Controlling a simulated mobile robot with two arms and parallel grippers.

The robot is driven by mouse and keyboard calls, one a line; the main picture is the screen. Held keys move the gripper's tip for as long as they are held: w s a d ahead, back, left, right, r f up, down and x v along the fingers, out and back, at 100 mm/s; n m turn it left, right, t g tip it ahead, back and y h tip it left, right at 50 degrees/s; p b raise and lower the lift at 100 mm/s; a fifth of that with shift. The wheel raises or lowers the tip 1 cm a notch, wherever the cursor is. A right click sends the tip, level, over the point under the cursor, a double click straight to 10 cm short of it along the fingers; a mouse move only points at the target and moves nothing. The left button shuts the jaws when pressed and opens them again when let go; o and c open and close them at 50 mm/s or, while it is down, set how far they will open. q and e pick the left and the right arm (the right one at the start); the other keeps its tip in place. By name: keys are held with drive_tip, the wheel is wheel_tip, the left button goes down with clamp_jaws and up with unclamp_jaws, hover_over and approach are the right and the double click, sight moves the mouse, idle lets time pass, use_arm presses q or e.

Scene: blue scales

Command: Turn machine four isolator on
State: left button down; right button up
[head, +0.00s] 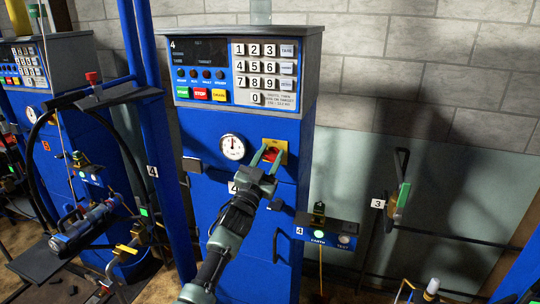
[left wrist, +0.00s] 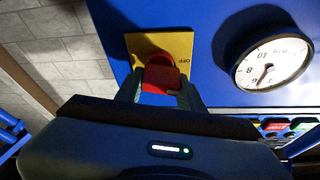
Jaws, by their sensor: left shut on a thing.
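The machine four isolator is a red knob (head: 270,156) on a yellow plate (head: 281,147), on the front of the blue machine marked 4 (head: 206,143). In the left wrist view the red knob (left wrist: 162,76) stands out from the yellow plate (left wrist: 143,50), where the word OFF can be read. My left gripper (head: 267,158) has its fingers on either side of the knob and is shut on it. The fingers (left wrist: 160,90) hide part of the knob's sides. My right gripper is not in view.
A round gauge (head: 232,147) sits left of the isolator. Above are a keypad (head: 264,70) and coloured buttons (head: 201,94). A small shelf with lit EARTH and TEST buttons (head: 327,235) juts out at lower right. A similar machine (head: 62,70) stands at left.

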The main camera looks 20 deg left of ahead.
use_arm(q)
drive_tip(key=m+h, duration=0.1)
drive_tip(key=m, duration=0.2)
drive_tip(key=m+g+h+p, duration=0.1)
drive_tip(key=m+h, duration=0.1)
drive_tip(key=m, duration=0.1)
drive_tip(key=shift+d+r+m, duration=0.1)
drive_tip(key=shift+m, duration=0.2)
drive_tip(key=m+g+p, duration=0.1)
drive_tip(key=m, duration=0.1)
drive_tip(key=m+g+h+p, duration=0.1)
drive_tip(key=m, duration=0.1)
drive_tip(key=shift+d+m+h+p, duration=0.1)
drive_tip(key=shift+m+h+p, duration=0.2)
drive_tip(key=shift+p, duration=0.05)
drive_tip(key=m+g+p, duration=0.1)
drive_tip(key=m+p, duration=0.1)
drive_tip(key=m+g+p, duration=0.1)
drive_tip(key=m+p, duration=0.1)
drive_tip(key=m, duration=0.1)
drive_tip(key=shift+d, duration=0.15)
drive_tip(key=shift+f+m+g+p, duration=0.2)
drive_tip(key=shift+m+p, duration=0.3)
drive_tip(key=shift+m, duration=0.05)
drive_tip(key=shift+f+m+g+p, duration=0.15)
drive_tip(key=shift+m+g+p, duration=0.05)
drive_tip(key=shift+m+p, duration=0.3)
drive_tip(key=shift+f, duration=0.1)
drive_tip(key=shift+m, duration=0.25)
